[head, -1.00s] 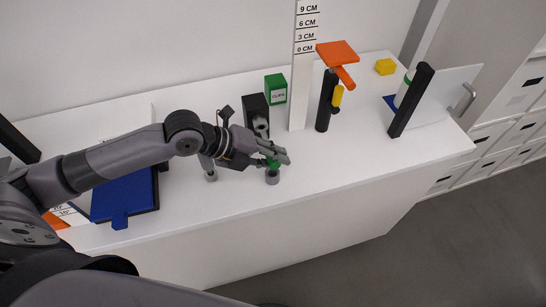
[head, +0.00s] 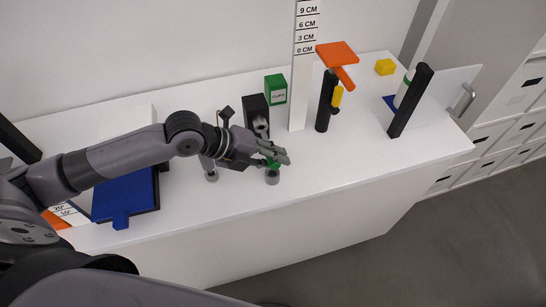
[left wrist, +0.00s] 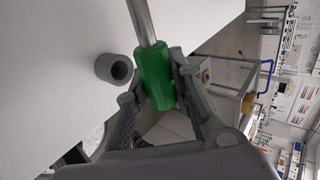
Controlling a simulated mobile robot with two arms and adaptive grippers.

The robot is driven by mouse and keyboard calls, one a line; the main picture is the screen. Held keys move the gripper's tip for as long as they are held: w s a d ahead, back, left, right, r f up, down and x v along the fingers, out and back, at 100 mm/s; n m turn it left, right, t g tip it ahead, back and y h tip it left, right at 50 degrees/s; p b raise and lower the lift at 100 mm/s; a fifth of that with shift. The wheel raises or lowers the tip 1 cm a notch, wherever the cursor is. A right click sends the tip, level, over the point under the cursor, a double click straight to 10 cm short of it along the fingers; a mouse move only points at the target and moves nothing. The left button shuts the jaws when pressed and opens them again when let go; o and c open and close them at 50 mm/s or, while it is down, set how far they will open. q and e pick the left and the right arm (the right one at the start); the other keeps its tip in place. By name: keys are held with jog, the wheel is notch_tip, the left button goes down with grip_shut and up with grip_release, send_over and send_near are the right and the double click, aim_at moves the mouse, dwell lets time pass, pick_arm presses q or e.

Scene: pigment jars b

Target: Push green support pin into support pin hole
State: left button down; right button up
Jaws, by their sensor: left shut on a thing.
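My left gripper (head: 274,157) is shut around the green support pin (head: 272,163) above the front part of the table. In the left wrist view the pin's green handle (left wrist: 157,78) sits between my fingers, and its silver rod runs out of the top of the picture, so its tip is hidden. A grey hollow cylinder (left wrist: 114,68) with an open dark hole stands beside the rod, apart from it. In the head view a grey cylinder (head: 272,178) shows just under the green handle. I cannot tell which hole is the support pin hole.
Another grey cylinder (head: 211,175) stands left of the hand. A black block (head: 255,108) with a grey tube and a green box (head: 275,88) are behind. A black post (head: 326,105) stands to the right. The front right of the table is clear.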

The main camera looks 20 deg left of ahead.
dwell(0.3)
dwell(0.4)
pick_arm(q)
jog(key=shift+w+a+b, duration=0.25)
jog(key=shift+w+a, duration=0.35)
jog(key=shift+w, duration=0.3)
jog(key=shift+w+a+b, duration=0.2)
jog(key=shift+w+a, duration=0.4)
jog(key=shift+w, duration=0.25)
jog(key=c, duration=1.3)
grip_release()
jog(key=shift+w, duration=0.1)
jog(key=shift+c, duration=0.2)
jog(key=v, duration=1.2)
jog(key=shift+s, duration=0.2)
